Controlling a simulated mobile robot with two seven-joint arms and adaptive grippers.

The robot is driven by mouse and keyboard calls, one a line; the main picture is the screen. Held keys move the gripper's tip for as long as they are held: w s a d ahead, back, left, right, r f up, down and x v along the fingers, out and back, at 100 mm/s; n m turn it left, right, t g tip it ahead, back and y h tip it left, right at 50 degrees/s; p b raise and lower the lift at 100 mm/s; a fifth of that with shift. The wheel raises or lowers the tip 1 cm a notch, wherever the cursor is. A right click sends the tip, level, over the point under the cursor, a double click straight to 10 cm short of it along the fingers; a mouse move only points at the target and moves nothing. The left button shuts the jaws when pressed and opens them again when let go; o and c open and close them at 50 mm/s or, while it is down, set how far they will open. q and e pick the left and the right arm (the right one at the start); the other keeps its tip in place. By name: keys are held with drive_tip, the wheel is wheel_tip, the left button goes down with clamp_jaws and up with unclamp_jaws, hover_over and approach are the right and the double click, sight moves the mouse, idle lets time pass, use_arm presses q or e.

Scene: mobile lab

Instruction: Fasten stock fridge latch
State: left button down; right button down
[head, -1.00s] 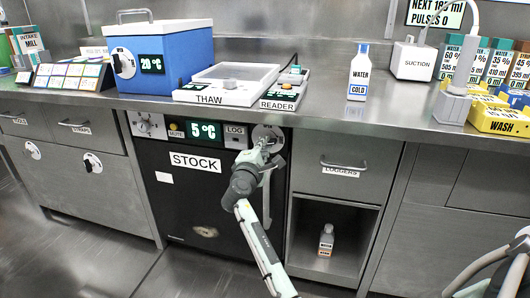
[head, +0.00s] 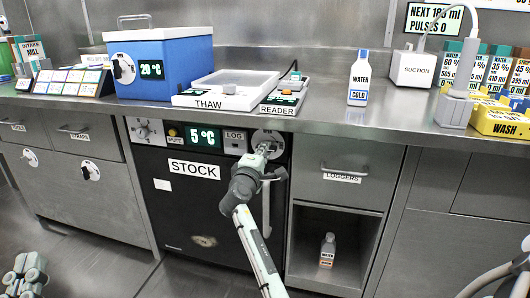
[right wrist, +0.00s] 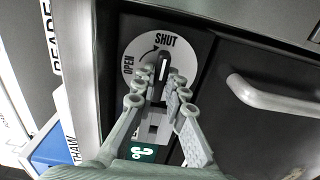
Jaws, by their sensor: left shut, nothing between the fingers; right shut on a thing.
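The stock fridge (head: 190,215) has a dark door with a STOCK label and sits under the counter. Its round latch plate (head: 274,137) is at the upper right of the fridge front. In the right wrist view the latch plate (right wrist: 135,42) reads OPEN and SHUT, and the dark latch knob (right wrist: 163,66) has its white mark pointing up near SHUT. My right gripper (head: 264,148) is shut on the knob; its fingers (right wrist: 156,92) flank it and hide part of it. My left gripper (head: 27,272) is shut and empty at the lower left, away from the fridge.
The fridge door handle (head: 267,205) hangs just below the latch, close to my right arm. A LOGGERS drawer (head: 345,160) is to the right, over an open shelf with a bottle (head: 327,251). The counter edge (head: 330,125) overhangs the latch. The floor at lower left is mostly clear.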

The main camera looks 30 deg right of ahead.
drive_tip(key=c, duration=1.6)
unclamp_jaws()
drive_tip(key=shift+o, duration=0.2)
